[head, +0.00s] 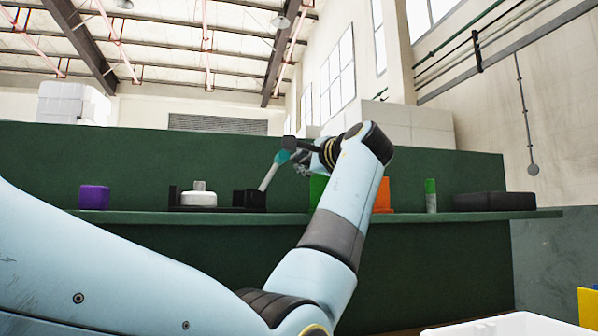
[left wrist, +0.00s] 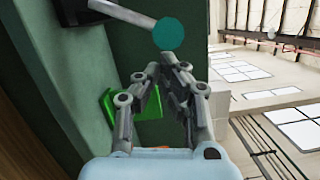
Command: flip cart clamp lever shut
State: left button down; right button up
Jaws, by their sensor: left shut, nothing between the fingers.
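The clamp lever (head: 268,178) is a pale grey bar with a teal ball knob (head: 281,157) at its end. It rises from a black block (head: 250,199) on the shelf and tilts up to the right. In the left wrist view the lever bar (left wrist: 122,13) and teal knob (left wrist: 172,33) are just beyond the fingertips. My left gripper (head: 297,156) is shut and empty, close beside the knob on its right. I cannot tell whether it touches the knob. Its fingers also show in the left wrist view (left wrist: 160,66). My right gripper is not in view.
A white round part (head: 199,199) sits in a black holder left of the lever block. The green shelf (head: 400,217) also carries a purple cup (head: 94,197), an orange block (head: 382,195), a green-topped cylinder (head: 431,196) and a black tray (head: 494,201). A green panel rises behind.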

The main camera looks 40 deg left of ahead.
pick_arm(q)
jog(key=shift+s+a+r+n+p, duration=0.2)
jog(key=shift+a+r+n+p, duration=0.05)
jog(key=shift+r+n+p, duration=0.3)
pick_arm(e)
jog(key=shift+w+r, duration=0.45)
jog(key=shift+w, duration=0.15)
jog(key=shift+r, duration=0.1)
pick_arm(q)
jog(key=s+a+r+n+h+p, duration=0.2)
jog(key=s+a+r+n+p, duration=0.1)
jog(key=s+a+n+p, duration=0.2)
jog(key=shift+s+a+r+n+h+p, duration=0.15)
jog(key=shift+s+a+n+h+p, duration=0.25)
jog(key=shift+s+a+n, duration=1.05)
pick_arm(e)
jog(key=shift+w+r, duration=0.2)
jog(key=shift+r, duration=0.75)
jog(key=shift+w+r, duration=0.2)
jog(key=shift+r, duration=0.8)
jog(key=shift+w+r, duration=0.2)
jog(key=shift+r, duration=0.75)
